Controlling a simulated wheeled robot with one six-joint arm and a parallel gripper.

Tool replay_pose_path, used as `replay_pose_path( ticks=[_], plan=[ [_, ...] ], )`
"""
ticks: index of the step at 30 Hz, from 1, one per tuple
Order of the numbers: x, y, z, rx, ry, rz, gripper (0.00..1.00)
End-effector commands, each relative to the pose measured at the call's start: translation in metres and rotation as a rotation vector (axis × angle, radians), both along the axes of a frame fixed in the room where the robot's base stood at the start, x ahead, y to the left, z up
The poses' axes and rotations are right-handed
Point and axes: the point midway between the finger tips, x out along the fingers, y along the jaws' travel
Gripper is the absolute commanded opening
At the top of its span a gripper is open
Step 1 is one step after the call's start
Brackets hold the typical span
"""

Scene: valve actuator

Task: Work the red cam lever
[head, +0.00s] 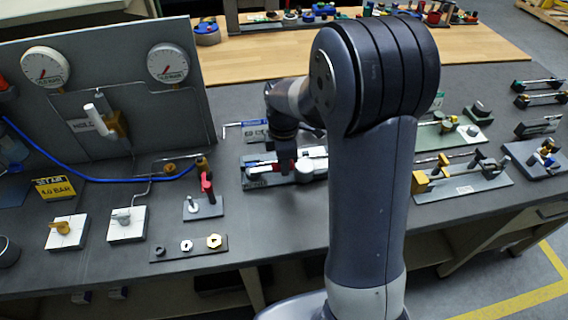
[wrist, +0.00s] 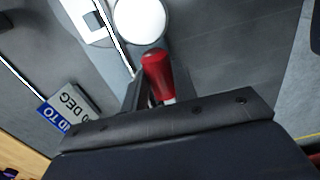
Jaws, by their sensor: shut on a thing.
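The red cam lever (wrist: 157,72) shows in the wrist view as a rounded red grip between the fingers of my gripper (wrist: 150,92). My gripper is shut on it. A white round disc (wrist: 140,20) lies just beyond the grip. In the head view my gripper (head: 285,150) is low over the fixture plate (head: 258,181), with a bit of red (head: 284,167) showing below it.
A gauge panel (head: 110,130) with a blue hose stands at the left. A small plate with a red-handled part (head: 206,207) lies left of the fixture. Other fixtures (head: 465,185) stand to the right. Bare grey bench lies in front of the fixture.

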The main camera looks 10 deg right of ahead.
Motion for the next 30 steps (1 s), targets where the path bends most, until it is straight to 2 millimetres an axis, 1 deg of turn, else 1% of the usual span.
replay_pose_path(
  ticks=[4, 17, 18, 26, 30],
  plan=[
    [0.0032, 0.0003, 0.0009, 0.002, -0.003, 0.026, 0.00],
    [0.0045, 0.0004, 0.0012, 0.001, -0.006, 0.038, 0.00],
    [0.0045, 0.0004, 0.0012, 0.001, -0.006, 0.038, 0.28],
    [0.0037, 0.0002, 0.0006, 0.001, -0.003, 0.036, 0.49],
    [0.0034, 0.0001, 0.0003, 0.001, -0.002, 0.035, 0.49]
  ],
)
